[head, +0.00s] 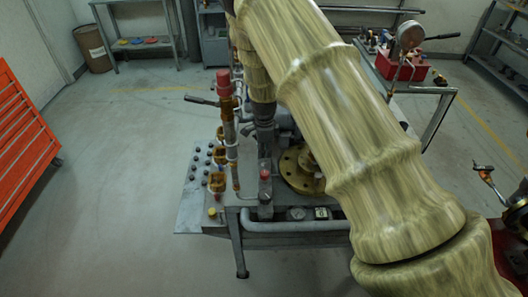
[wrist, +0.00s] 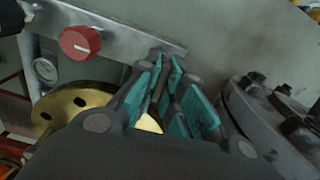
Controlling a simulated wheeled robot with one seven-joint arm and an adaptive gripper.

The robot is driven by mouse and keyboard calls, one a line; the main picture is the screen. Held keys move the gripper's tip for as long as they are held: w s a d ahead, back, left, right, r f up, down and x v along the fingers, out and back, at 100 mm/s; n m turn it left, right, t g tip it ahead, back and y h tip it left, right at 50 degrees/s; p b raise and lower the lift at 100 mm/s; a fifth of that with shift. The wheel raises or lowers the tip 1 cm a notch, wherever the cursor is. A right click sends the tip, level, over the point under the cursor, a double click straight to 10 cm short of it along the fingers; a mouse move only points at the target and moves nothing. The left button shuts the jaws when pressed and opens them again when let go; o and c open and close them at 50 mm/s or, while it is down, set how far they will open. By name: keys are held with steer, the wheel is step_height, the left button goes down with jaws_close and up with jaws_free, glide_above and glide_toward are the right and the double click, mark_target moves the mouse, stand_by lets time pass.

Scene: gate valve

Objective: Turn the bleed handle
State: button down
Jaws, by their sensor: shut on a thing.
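My gripper (wrist: 168,82) shows in the wrist view with teal-padded fingers close together. It is shut on a thin thing that the fingers mostly hide, which I take to be the bleed handle. A flat grey bar (wrist: 130,34) runs behind the fingertips, with a round red knob (wrist: 80,42) towards its left end. In the head view my dark gripper (head: 264,148) points down beside the upright pipework, just above a grey block with a red knob (head: 265,175). My arm hides much of the valve there.
A gold flange (head: 292,176) lies right of the gripper. A rusty pipe with a red cap (head: 223,82) and side lever (head: 201,100) stands to the left. Gauges (head: 297,214) sit at the bench front. An orange cabinet (head: 22,135) stands far left. The floor between is clear.

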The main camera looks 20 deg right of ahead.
steer(key=shift+w+m, duration=0.1)
steer(key=shift+m, duration=0.5)
steer(key=shift+r, duration=0.1)
steer(key=c, duration=1.5)
jaws_free()
steer(key=shift+a, duration=0.1)
steer(key=shift+c, duration=0.2)
